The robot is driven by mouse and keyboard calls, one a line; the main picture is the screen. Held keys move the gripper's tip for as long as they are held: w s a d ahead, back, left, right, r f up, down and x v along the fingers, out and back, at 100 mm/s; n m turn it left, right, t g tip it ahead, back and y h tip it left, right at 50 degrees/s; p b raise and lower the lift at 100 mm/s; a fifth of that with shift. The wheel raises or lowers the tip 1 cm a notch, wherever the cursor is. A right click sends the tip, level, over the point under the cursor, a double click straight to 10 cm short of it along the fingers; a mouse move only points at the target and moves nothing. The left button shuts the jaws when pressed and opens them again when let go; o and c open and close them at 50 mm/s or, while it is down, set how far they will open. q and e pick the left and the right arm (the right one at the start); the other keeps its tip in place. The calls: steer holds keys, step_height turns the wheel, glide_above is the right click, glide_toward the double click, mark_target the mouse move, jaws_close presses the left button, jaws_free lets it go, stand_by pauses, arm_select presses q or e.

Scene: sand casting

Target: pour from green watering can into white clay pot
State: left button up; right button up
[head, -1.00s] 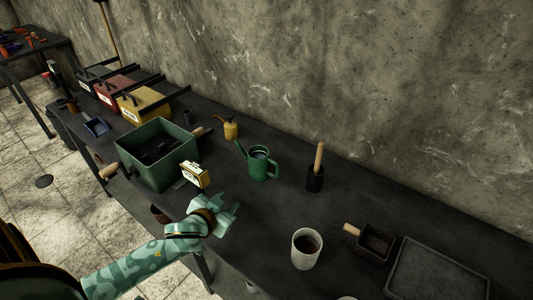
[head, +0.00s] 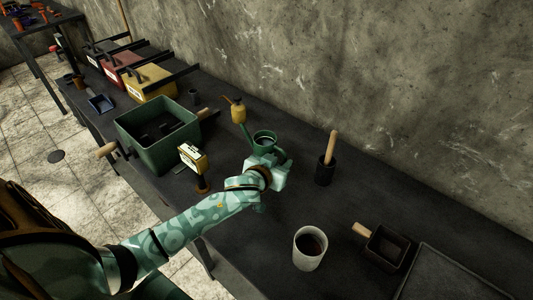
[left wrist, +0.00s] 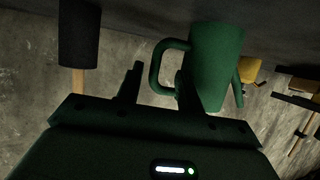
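The green watering can (head: 264,138) stands on the dark table, with its spout toward the back left. My left gripper (head: 281,158) is right at the can's near right side and hides part of it. In the left wrist view, which is turned over, the can (left wrist: 215,65) is close ahead. My left gripper's fingers (left wrist: 155,85) are apart there, with the can's handle at their tips; I cannot tell whether they touch it. The white clay pot (head: 309,248) stands upright at the front of the table, with dark contents. My right gripper is in neither view.
A dark ladle-like box (head: 386,246) is right of the pot.

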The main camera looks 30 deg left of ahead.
mark_target(284, 161)
arm_select(q)
steer(key=x, duration=0.1)
steer(key=b+x, duration=0.1)
steer(key=x, duration=0.1)
steer(key=b+x, duration=0.1)
steer(key=x, duration=0.1)
steer(key=shift+d+f, duration=0.25)
steer(key=shift+d, duration=0.1)
steer(key=shift+w, duration=0.1)
steer(key=shift+r, duration=0.2)
jaws_close()
